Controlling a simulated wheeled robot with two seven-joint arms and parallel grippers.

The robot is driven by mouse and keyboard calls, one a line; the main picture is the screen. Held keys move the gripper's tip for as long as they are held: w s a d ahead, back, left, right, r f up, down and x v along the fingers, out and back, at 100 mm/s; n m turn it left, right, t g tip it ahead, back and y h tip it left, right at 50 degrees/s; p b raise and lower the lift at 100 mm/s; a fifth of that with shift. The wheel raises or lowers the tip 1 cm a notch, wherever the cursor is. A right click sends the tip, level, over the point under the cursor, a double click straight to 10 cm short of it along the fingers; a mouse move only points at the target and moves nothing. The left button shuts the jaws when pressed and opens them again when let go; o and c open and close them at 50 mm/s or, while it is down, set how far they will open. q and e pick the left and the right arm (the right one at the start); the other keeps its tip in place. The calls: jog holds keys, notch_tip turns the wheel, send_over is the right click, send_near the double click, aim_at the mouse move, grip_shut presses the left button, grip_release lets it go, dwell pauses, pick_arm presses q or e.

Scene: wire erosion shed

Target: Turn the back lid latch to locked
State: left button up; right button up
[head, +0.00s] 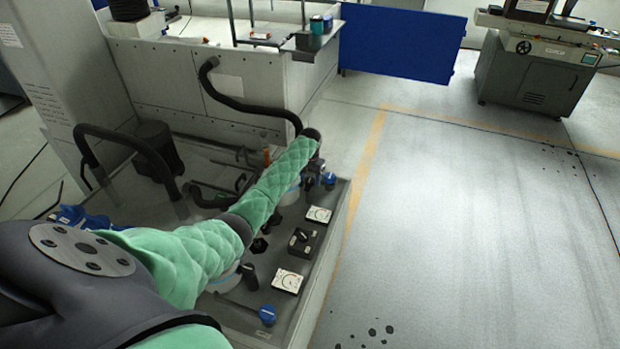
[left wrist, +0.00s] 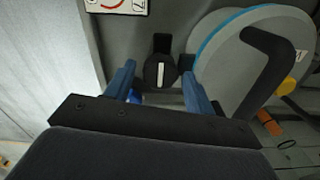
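The back lid latch (left wrist: 160,74) is a black round knob with a white line, seen in the left wrist view. The line runs nearly upright in that picture. The back lid (left wrist: 228,75) is a pale disc with a blue rim and a black bent handle, right of the latch. My left gripper (left wrist: 158,62) is open, its blue fingers on either side of the knob with visible gaps; contact is not seen. In the head view my green-sleeved left arm reaches over the panel; the hand (head: 312,134) hides the latch there. My right gripper is not in view.
The dark panel carries white dial gauges (head: 318,214), a black switch box (head: 302,240) and a blue knob (head: 267,314). Black hoses (head: 245,105) loop behind my arm. A pale machine tank wall stands at the back. The floor to the right is free.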

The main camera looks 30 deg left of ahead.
pick_arm(q)
jog(key=c, duration=0.8)
